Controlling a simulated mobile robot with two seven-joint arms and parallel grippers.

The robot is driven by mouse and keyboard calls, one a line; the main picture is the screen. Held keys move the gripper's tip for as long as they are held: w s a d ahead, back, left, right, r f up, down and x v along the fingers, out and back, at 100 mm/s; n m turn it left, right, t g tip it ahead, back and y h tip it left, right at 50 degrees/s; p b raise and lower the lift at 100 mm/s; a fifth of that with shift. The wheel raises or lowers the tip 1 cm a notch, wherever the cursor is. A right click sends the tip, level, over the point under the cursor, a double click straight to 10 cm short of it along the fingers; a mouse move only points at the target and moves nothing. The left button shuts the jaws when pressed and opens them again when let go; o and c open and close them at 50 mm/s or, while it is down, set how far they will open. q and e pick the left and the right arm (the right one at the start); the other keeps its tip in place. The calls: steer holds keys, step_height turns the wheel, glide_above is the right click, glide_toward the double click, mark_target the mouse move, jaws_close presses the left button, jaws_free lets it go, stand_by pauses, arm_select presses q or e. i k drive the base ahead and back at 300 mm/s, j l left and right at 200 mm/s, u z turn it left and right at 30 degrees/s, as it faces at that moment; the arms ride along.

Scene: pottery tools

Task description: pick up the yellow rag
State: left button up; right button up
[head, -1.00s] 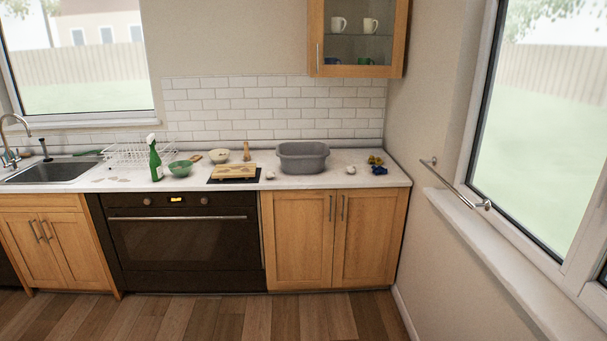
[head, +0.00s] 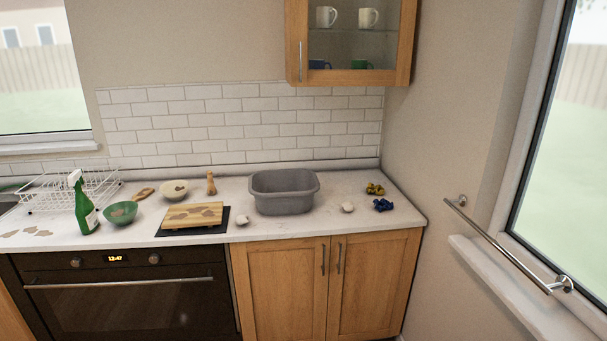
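The yellow rag (head: 375,189) lies crumpled on the white countertop at the right end, near the wall corner. A crumpled blue rag (head: 383,205) lies just in front of it, apart or nearly so. Neither of my grippers shows in the head view.
A grey basin (head: 284,192) stands left of the rags, with a small whitish lump (head: 348,207) between. A wooden board (head: 193,215), bowls (head: 120,212), green spray bottle (head: 84,204) and dish rack (head: 62,192) stand further left. A metal rail (head: 505,245) is on the right wall.

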mark_target(378, 191)
steer(key=i+j+z, duration=0.1)
steer(key=i+z, duration=0.35)
steer(key=i+j+z, duration=0.3)
steer(key=z, duration=0.2)
steer(key=i, duration=0.1)
